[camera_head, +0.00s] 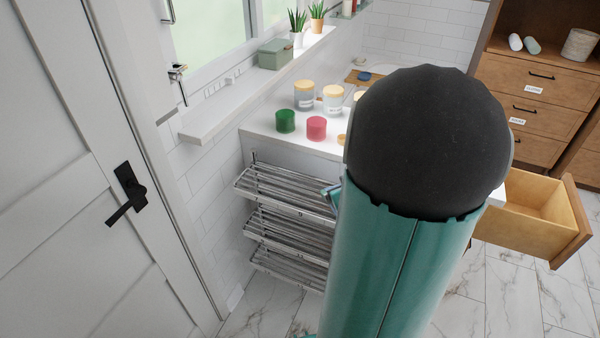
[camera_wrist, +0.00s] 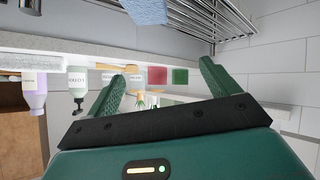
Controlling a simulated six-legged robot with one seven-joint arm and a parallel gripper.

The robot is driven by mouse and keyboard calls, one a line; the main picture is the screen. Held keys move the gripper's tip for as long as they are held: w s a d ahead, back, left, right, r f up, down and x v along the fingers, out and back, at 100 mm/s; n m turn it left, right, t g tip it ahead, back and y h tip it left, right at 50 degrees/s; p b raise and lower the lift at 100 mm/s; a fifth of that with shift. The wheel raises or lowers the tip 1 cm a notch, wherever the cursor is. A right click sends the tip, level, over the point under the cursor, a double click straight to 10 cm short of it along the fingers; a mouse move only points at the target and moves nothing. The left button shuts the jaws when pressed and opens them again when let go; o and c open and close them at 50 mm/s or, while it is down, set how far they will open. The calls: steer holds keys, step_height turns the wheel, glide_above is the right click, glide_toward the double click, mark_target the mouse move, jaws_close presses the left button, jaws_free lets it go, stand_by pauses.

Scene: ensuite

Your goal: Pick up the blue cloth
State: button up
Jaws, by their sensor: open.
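The light blue cloth (camera_wrist: 147,11) shows at the top edge of the wrist view, partly cut off, beside the metal rack (camera_wrist: 208,18). My gripper (camera_wrist: 162,72) is open, its two green fingers apart with nothing held between them. The cloth lies beyond the fingertips in the picture and does not touch them. In the head view my arm covers the middle, and a small blue-teal bit shows beside the rack; I cannot tell whether it is cloth or gripper.
The tiered metal rack (camera_head: 285,190) stands below the white counter (camera_head: 262,121), which bears a green candle (camera_head: 285,121), a red candle (camera_head: 316,128) and jars. A door (camera_head: 65,200) is at left. An open wooden drawer (camera_head: 535,225) juts out at right.

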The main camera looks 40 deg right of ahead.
steer(key=s+d+f+m+t+y, duration=0.1)
steer(key=s+d+f+t, duration=0.1)
steer(key=s+f, duration=0.4)
steer(key=x, duration=0.8)
steer(key=shift+w+d, duration=0.15)
steer(key=shift+w, duration=0.1)
steer(key=x, duration=0.5)
steer(key=shift+f, duration=0.25)
steer(key=c, duration=1.2)
steer(key=shift+o, duration=0.2)
